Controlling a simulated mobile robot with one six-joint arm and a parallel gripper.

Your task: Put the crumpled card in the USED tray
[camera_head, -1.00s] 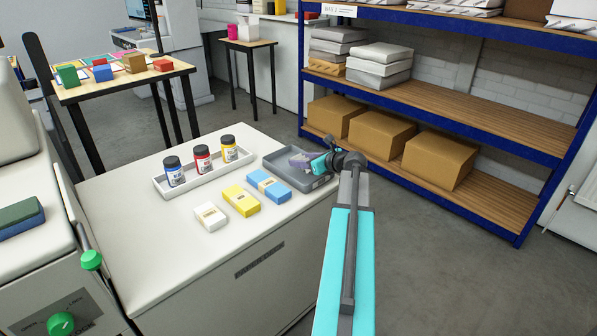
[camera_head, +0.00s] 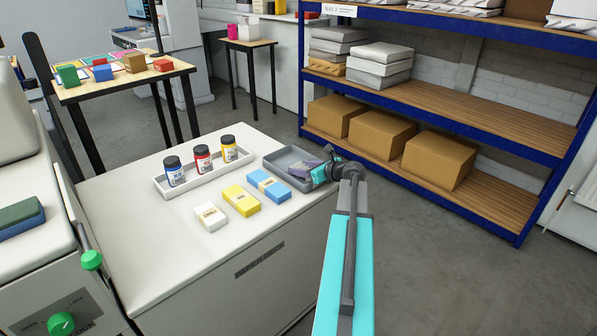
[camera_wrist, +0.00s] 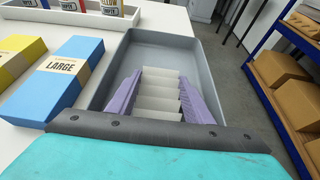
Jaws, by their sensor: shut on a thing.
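The crumpled card (camera_wrist: 158,95) is pale and pleated in the wrist view. It lies between the two purple fingers of my gripper (camera_wrist: 160,100), which is shut on it. In the head view my gripper (camera_head: 306,171) is over the right part of the grey tray (camera_head: 278,165), low at its rim; the card cannot be made out there. In the wrist view the tray (camera_wrist: 160,50) surrounds the fingers and card, and its floor looks empty otherwise. Whether the card touches the floor cannot be told. No USED label is readable on the tray.
Left of the tray lie a blue box (camera_head: 268,187) marked LARGE, a yellow box (camera_head: 241,201) and a white box (camera_head: 210,216). A white tray (camera_head: 196,184) holds three jars behind them. Blue shelving (camera_head: 487,210) with cardboard boxes stands to the right, past open floor.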

